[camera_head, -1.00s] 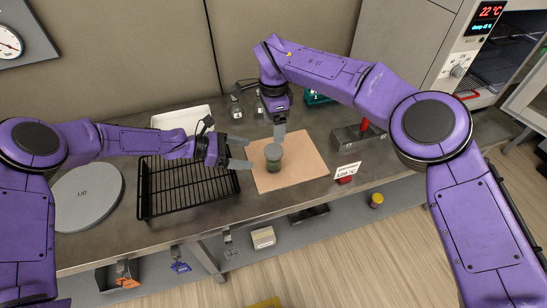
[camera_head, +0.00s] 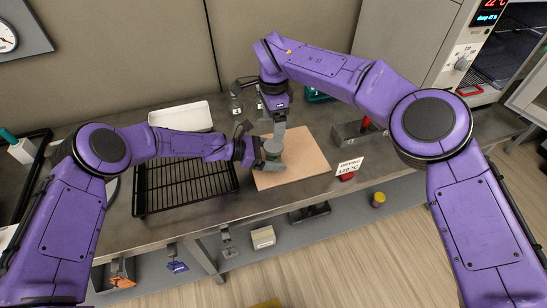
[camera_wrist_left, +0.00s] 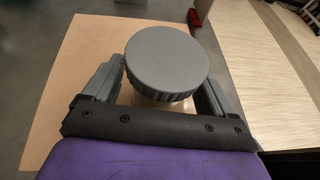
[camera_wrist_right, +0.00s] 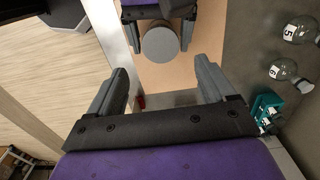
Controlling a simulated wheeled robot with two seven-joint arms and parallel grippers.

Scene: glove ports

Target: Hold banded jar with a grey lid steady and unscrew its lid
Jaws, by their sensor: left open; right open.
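The jar with a grey lid (camera_head: 273,148) stands upright on a tan board (camera_head: 308,158). Its round grey lid (camera_wrist_left: 166,60) fills the middle of the left wrist view, and the bands are hidden there. My left gripper (camera_head: 268,156) is open, with its fingers on either side of the jar; I cannot tell whether they touch it. My right gripper (camera_head: 279,138) is open above and just behind the jar, pointing down. In the right wrist view the lid (camera_wrist_right: 160,44) lies beyond the open, empty fingers.
A black wire rack (camera_head: 188,188) lies left of the board, with a white tray (camera_head: 181,117) behind it. A metal box (camera_head: 352,134) and a sign (camera_head: 348,166) stand to the right. Numbered flasks (camera_wrist_right: 291,70) and a teal rack (camera_wrist_right: 268,109) are behind.

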